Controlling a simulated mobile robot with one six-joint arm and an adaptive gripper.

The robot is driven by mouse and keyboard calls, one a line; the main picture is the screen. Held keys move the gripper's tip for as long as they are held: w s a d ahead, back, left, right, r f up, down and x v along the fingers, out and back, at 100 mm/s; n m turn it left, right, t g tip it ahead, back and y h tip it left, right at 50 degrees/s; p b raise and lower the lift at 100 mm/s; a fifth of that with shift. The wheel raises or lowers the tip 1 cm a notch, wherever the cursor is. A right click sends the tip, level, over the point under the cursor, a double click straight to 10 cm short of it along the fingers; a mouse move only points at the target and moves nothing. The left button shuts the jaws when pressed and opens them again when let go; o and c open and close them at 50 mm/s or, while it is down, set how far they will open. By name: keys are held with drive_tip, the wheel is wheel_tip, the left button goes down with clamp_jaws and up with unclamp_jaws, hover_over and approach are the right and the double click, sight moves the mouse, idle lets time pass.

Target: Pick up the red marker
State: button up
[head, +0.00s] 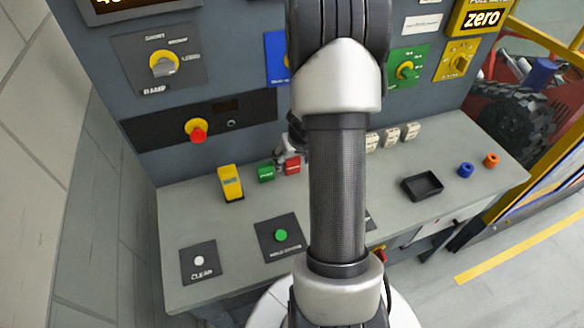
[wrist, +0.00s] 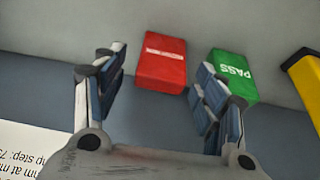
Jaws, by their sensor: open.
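The red marker is a small red block with a pale label, on the grey bench near the back panel. It shows in the wrist view (wrist: 162,62) and, partly covered, in the head view (head: 293,166). My gripper (wrist: 160,72) is open and empty. In the wrist view its fingers straddle the red marker's sides; contact cannot be told. The right finger overlaps the near-left edge of the green PASS block (wrist: 234,72). In the head view my gripper (head: 287,150) is at the red marker, partly hidden behind my arm.
The green block (head: 266,173) and a yellow block (head: 230,183) stand left of the red marker. Pale blocks (head: 391,137), a black tray (head: 422,186), and blue (head: 466,170) and orange (head: 491,160) rings are right. A red knob (head: 197,130) juts from the panel (head: 160,131).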

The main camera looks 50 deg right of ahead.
drive_tip(key=shift+w+d+f, duration=0.1)
drive_tip(key=shift+f, duration=0.4)
drive_tip(key=shift+r, duration=0.1)
drive_tip(key=c, duration=1.2)
drive_tip(key=shift+o, duration=0.2)
